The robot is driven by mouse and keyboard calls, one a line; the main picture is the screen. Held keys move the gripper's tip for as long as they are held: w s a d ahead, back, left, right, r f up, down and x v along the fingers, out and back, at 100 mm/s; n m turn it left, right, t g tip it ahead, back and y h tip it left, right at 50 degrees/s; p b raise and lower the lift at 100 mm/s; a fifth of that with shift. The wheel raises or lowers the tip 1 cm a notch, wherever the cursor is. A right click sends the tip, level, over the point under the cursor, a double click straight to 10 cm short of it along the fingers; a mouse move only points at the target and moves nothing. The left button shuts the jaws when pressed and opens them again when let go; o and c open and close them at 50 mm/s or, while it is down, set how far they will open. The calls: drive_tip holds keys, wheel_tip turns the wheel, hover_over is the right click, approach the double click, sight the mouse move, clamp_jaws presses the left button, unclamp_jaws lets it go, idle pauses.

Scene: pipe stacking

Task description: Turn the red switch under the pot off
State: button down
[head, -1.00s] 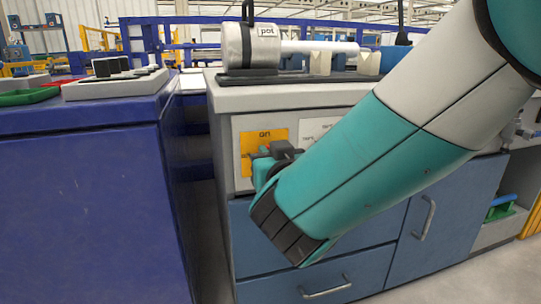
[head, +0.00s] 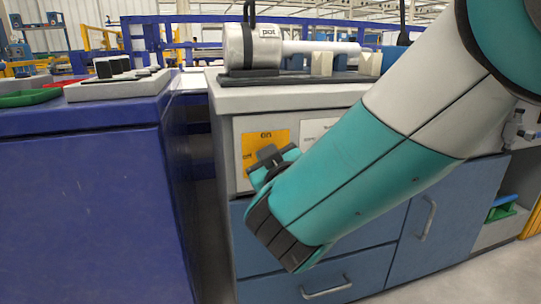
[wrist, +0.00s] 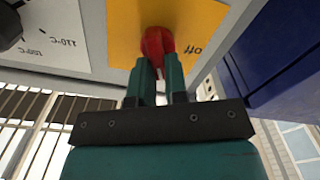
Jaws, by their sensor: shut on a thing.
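The red switch (wrist: 157,42) sits on a yellow plate (wrist: 190,22) in the wrist view. My gripper (wrist: 159,62) is shut on the switch, with its two teal fingers on either side of it. The word "off" shows upside down to the right of the switch. In the head view, the yellow plate (head: 250,143) reads "on" at the top, on the front of the counter. The switch is hidden there behind my wrist. The grey pot (head: 250,45) lies on a dark base on the countertop above.
A white panel with temperature marks and a black knob (wrist: 8,28) is beside the yellow plate. Blue drawers and doors with handles are below. A dark blue cabinet (head: 80,210) stands at the left, with a narrow gap between.

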drive_tip(key=shift+s+a+f+n+p, duration=0.15)
drive_tip(key=shift+n+p, duration=0.65)
drive_tip(key=shift+n, duration=1.35)
drive_tip(key=shift+w+a+f+n+p, duration=0.2)
drive_tip(key=shift+n+p, duration=0.6)
drive_tip(key=shift+n, duration=1.3)
drive_tip(key=shift+s+a+f+n+p, duration=0.2)
drive_tip(key=shift+n+p, duration=0.6)
drive_tip(key=shift+n, duration=1.35)
drive_tip(key=shift+d+f, duration=0.1)
drive_tip(key=shift+d, duration=0.05)
drive_tip(key=c, duration=1.1)
unclamp_jaws()
drive_tip(key=shift+c, duration=0.2)
drive_tip(key=shift+s, duration=0.1)
